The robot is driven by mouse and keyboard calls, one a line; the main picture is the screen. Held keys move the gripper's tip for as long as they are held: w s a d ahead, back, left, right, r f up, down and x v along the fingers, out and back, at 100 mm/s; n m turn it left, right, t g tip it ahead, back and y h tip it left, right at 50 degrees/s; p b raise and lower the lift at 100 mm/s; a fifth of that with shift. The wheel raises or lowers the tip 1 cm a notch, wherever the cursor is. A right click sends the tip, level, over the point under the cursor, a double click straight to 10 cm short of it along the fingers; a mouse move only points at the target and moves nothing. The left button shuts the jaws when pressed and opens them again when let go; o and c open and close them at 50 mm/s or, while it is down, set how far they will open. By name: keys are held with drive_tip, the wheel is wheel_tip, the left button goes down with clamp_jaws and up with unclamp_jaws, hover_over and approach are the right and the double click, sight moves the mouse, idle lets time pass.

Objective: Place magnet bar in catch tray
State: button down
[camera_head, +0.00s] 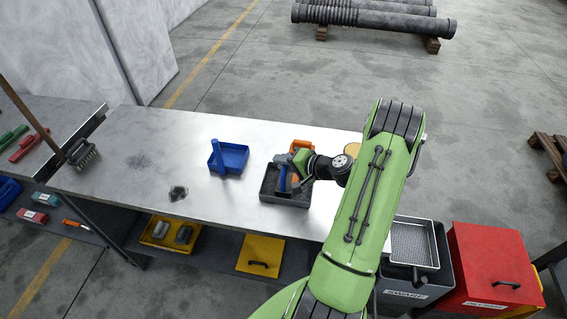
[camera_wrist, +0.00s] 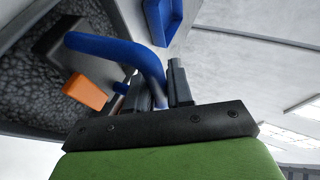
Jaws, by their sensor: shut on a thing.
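My gripper (camera_head: 297,172) is shut on the blue handle of what looks like the magnet bar (camera_head: 282,179). The bent blue handle (camera_wrist: 120,48) passes between my fingers (camera_wrist: 157,90) in the wrist view, with a dark block at its far end. The bar is over or in a dark square tray (camera_head: 284,200) with grey, grainy contents; whether it touches them I cannot tell. This dark tray also fills the left of the wrist view (camera_wrist: 30,105). A blue tray (camera_head: 236,162) stands left of it. No label shows which is the catch tray.
An orange part (camera_head: 301,146) sits behind the dark tray. A brush (camera_head: 82,154) stands at the left edge. A mesh basket (camera_head: 413,245) and red box (camera_head: 492,265) are at right.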

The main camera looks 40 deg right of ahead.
drive_tip(key=shift+r, duration=0.1)
drive_tip(key=shift+a+f, duration=0.1)
drive_tip(key=shift+f, duration=0.1)
drive_tip(key=c, duration=1)
unclamp_jaws()
